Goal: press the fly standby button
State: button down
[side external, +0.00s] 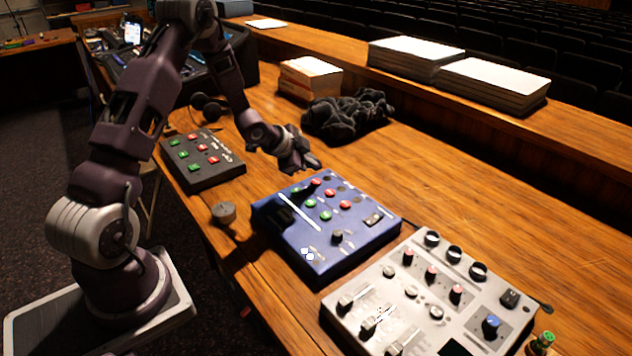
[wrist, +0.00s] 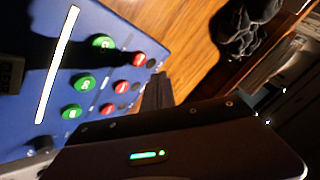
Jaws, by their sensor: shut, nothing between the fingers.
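A blue control box (side external: 285,247) lies on the desk with a column of green buttons (side external: 311,202) and a column of red buttons (side external: 330,193). A black box (side external: 205,180) behind it also has green buttons (side external: 183,154) and red buttons (side external: 203,148). The labels are too small to read, so I cannot tell which button is fly standby. My gripper (side external: 313,168) is shut and empty, just above the blue box's far edge. In the wrist view, its dark fingers (wrist: 157,92) are beside the red buttons (wrist: 121,87); the green buttons (wrist: 85,82) are farther left.
A grey mixer (side external: 400,327) with knobs and faders stands close to the right of the blue box. A round knob-like object (side external: 223,212) sits near the front edge. Behind are a dark crumpled cloth (side external: 348,114), books (side external: 310,77) and paper stacks (side external: 493,85). The desk right of the cloth is clear.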

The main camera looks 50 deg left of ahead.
aim_at(323, 179)
jog(key=shift+f, duration=1.05)
jog(key=shift+f, duration=0.15)
dwell(1.1)
jog(key=shift+f, duration=0.25)
jog(key=shift+f, duration=0.4)
dwell(0.6)
jog(key=shift+r, duration=0.8)
jog(key=shift+r, duration=2.55)
